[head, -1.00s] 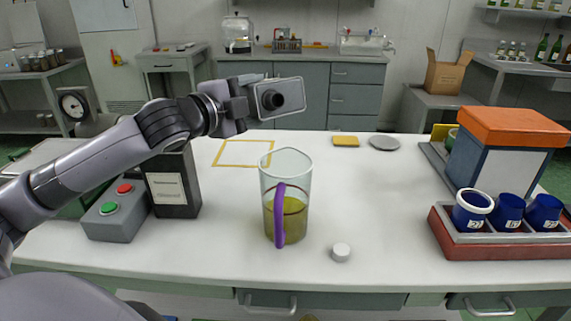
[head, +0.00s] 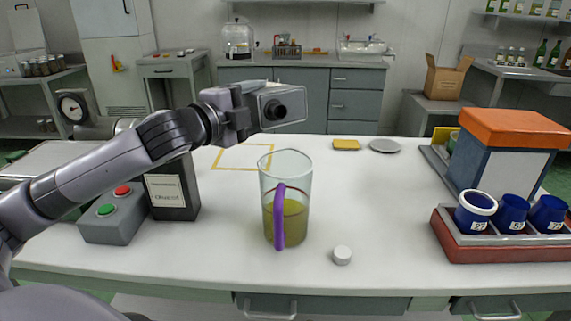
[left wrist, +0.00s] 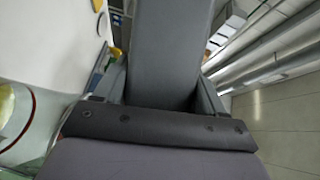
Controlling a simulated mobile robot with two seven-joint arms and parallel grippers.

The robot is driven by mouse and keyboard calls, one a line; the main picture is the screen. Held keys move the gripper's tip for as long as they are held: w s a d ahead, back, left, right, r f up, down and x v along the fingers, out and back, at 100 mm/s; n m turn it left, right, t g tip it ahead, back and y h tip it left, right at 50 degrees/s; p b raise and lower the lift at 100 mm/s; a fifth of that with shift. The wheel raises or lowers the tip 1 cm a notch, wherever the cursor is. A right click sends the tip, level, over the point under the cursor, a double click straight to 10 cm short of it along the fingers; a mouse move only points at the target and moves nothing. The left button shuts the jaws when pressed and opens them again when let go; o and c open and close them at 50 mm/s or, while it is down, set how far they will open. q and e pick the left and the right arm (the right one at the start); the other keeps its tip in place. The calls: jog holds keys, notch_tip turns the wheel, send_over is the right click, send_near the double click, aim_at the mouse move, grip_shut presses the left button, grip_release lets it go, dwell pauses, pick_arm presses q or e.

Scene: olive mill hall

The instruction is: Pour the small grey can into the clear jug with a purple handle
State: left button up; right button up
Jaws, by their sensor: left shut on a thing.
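The small grey can (head: 291,92) is a box-shaped can with a dark round mouth on the face turned toward me. My left gripper (head: 241,108) is shut on it and holds it on its side, above and just behind the jug's rim. The clear jug (head: 264,181) stands upright on the table with its purple handle (head: 279,218) toward me and olive-yellow liquid in its lower half. No stream shows between can and jug. In the left wrist view, the grey can (left wrist: 172,45) fills the space between the fingers. My right gripper is out of view.
A white cap (head: 342,255) lies right of the jug. A control box with red and green buttons (head: 112,224) and a dark labelled canister (head: 172,196) stand left. A red rack (head: 500,252) of blue cups is at right. The table between jug and rack is mostly clear.

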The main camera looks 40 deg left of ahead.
pick_arm(q)
jog(key=shift+d+m+t+b, duration=0.1)
jog(key=shift+m+t+b, duration=0.3)
jog(key=shift+m+b, duration=0.45)
dwell(3.1)
